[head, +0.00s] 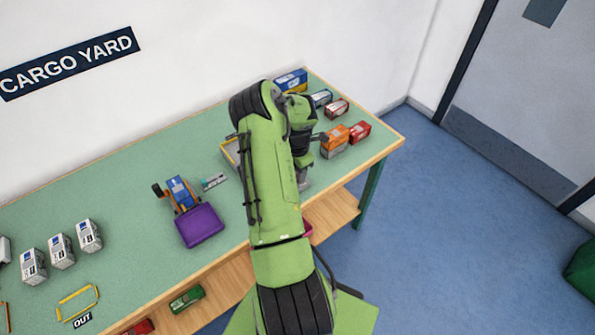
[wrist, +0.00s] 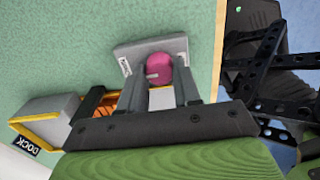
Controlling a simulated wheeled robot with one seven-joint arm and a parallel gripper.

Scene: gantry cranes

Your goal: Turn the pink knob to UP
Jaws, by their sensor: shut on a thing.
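In the wrist view the pink knob (wrist: 160,69) sits on a small grey plate (wrist: 135,52) on the green tabletop. My gripper (wrist: 160,63) has one finger on each side of the knob and is shut on it. A pale line on the knob points toward the left of the picture. A small label on the plate's left side is too small to read. In the head view my green arm hides the knob and most of the gripper.
An orange container (head: 335,141) and a red one (head: 360,132) stand near the table's right end, with blue boxes (head: 291,79) behind. A purple block (head: 201,226) and several white boxes (head: 62,250) are left of my arm. A DOCK label (wrist: 27,145) shows in the wrist view.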

